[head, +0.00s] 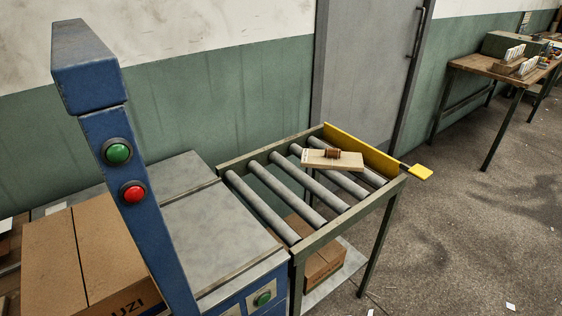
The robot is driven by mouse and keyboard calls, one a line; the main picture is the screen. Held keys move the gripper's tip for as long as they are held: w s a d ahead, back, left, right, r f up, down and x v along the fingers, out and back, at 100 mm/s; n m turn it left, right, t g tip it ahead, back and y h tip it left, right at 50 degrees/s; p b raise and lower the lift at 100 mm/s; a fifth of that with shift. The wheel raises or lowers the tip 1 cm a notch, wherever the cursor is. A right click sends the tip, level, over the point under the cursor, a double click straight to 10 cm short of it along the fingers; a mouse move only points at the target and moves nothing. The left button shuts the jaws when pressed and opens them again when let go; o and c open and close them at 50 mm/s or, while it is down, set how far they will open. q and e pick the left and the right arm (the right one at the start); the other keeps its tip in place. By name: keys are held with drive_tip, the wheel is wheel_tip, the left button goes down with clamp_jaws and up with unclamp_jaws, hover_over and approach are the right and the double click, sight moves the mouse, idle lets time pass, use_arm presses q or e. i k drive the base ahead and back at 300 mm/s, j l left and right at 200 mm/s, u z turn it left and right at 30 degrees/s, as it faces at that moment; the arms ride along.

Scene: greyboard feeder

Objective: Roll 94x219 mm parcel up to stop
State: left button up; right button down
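A flat, pale tan parcel (350,163) lies on the rollers (287,187) of the short conveyor, near its far end. A small brown, ridged, spool-like piece (333,153) sits on top of it. A yellow stop plate (375,161) stands upright across the far end of the conveyor. The parcel's right end is close to the plate and looks askew to it. I cannot tell whether they touch. Neither of my grippers shows in the head view.
A blue post with a green button (118,152) and a red button (133,192) stands at the left. Grey metal plates (214,237) adjoin the conveyor. Cardboard boxes (66,258) stand lower left.

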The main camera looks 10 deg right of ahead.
sight(331, 159)
drive_tip(key=i+l+u, duration=0.1)
drive_tip(key=l+u, duration=0.5)
drive_tip(key=u, duration=0.15)
drive_tip(key=i+l+u, duration=0.1)
drive_tip(key=l+u, duration=0.3)
drive_tip(key=j, duration=0.1)
